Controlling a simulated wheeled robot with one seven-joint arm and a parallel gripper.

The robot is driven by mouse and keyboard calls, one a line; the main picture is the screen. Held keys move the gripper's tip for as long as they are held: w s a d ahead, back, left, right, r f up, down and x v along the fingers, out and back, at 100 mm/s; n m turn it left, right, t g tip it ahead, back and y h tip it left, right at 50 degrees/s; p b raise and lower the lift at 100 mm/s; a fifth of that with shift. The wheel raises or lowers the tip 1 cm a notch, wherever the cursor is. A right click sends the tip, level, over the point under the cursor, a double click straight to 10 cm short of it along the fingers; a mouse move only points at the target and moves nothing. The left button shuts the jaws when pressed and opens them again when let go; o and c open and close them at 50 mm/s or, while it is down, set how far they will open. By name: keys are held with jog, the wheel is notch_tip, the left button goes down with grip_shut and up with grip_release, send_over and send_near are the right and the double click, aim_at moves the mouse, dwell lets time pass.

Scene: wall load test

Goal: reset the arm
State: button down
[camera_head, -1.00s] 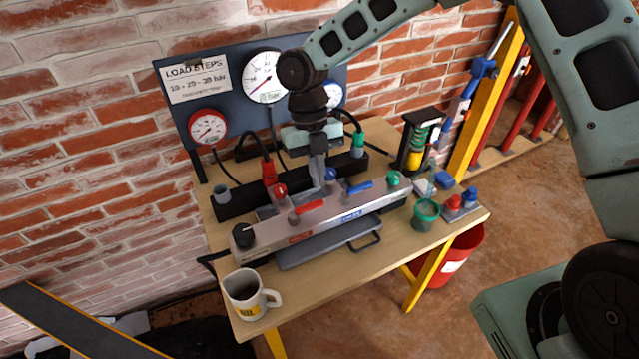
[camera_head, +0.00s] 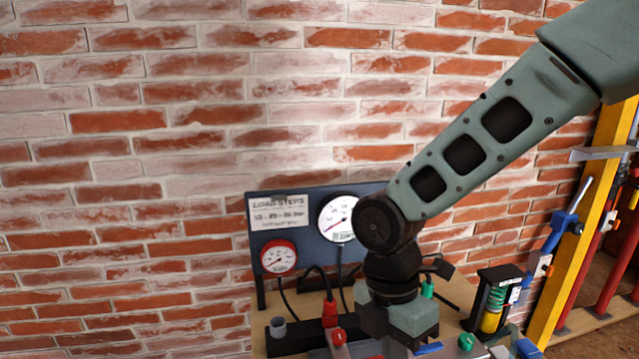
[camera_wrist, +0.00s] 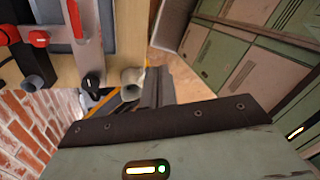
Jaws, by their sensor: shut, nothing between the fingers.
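My arm comes in from the upper right of the head view and bends down at its dark wrist joint. My gripper (camera_head: 408,322) points down over the bench, in front of the gauge board (camera_head: 300,240). Its fingers are cut off by the lower edge there. In the wrist view the dark housing edge fills the lower part, and the grey fingers (camera_wrist: 158,86) appear together above it. The gripper is shut with nothing held.
A red-rimmed gauge (camera_head: 278,257) and a white gauge (camera_head: 338,218) sit on the board against the brick wall (camera_head: 150,180). A red plug (camera_head: 330,310) stands left of my gripper.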

jog(key=s+d+r+m+t, duration=0.1)
jog(key=s+r+m, duration=0.1)
jog(key=s+m, duration=0.4)
jog(key=s+d+r+m+t+y, duration=0.1)
jog(key=s+d+r+m, duration=0.1)
jog(key=s+m, duration=0.4)
jog(key=shift+s+d+r+m+y, duration=0.15)
jog(key=shift+d+r+m+y, duration=0.25)
jog(key=shift+m, duration=2.1)
jog(key=shift+a, duration=0.1)
